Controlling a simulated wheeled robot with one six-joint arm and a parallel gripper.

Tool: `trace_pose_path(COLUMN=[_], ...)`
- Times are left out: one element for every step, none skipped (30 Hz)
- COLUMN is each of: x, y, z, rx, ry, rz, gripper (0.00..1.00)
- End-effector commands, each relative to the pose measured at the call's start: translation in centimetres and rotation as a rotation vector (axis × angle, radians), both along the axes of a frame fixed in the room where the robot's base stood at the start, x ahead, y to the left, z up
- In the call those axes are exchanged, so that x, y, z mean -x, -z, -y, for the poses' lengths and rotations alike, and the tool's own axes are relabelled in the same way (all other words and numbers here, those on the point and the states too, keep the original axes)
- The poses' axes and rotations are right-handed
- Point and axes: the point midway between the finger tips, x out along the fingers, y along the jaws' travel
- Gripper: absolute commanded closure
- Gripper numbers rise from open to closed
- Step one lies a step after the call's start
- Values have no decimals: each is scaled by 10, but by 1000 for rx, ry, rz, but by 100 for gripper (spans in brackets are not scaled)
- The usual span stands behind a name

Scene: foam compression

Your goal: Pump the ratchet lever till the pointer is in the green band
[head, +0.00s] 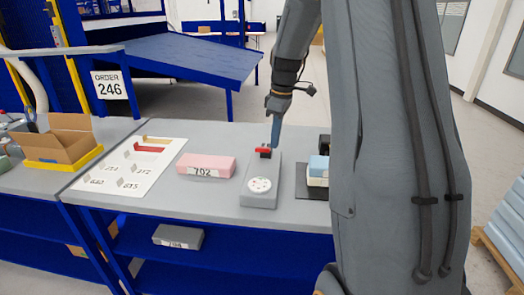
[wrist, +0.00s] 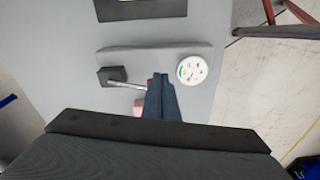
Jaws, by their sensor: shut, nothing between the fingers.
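A grey ratchet device (head: 260,198) stands on the table with a round white dial (head: 260,184) at its front end. In the wrist view the dial (wrist: 191,70) has a green patch on its left side; the pointer is too small to read. The lever (head: 264,151) has a red grip, and in the wrist view its metal rod (wrist: 128,86) runs from a black block (wrist: 112,75) to my fingers. My gripper (head: 275,143) is shut and empty, pointing down at the red grip. The fingers hide most of the grip, so I cannot tell whether they touch it.
A pink block (head: 205,165) labelled 702 lies left of the device. A white sheet (head: 130,170) with marked places lies further left. A light-blue and white stack (head: 318,171) stands on a dark mat at right. A cardboard box (head: 62,138) sits at far left.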

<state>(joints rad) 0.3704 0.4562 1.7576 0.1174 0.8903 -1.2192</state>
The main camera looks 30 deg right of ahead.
Motion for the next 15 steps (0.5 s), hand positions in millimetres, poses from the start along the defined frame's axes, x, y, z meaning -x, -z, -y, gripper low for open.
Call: trace_pose_path(x=[-1,0,0,1,1,1,1,2,2,3,3,3,3,3,3], y=[-8,-12,-18,-22,-25,-29,-32,-34,-36,-38,-38,-39,-39,-39,-39], z=[1,1,2,2,3,3,3,3,3,3,3,3,3,3,3], rx=[1,1,1,1,1,1,1,1,0,1,1,1,0,0,0], ry=[0,0,1,0,0,0,0,0,0,0,0,0,0,0,0], rz=[4,3,3,3,2,1,1,1,0,-1,-1,-1,-1,-1,-1], gripper=[100,100,100,100,100,100,100,100,100,100,100,100,100,100,100])
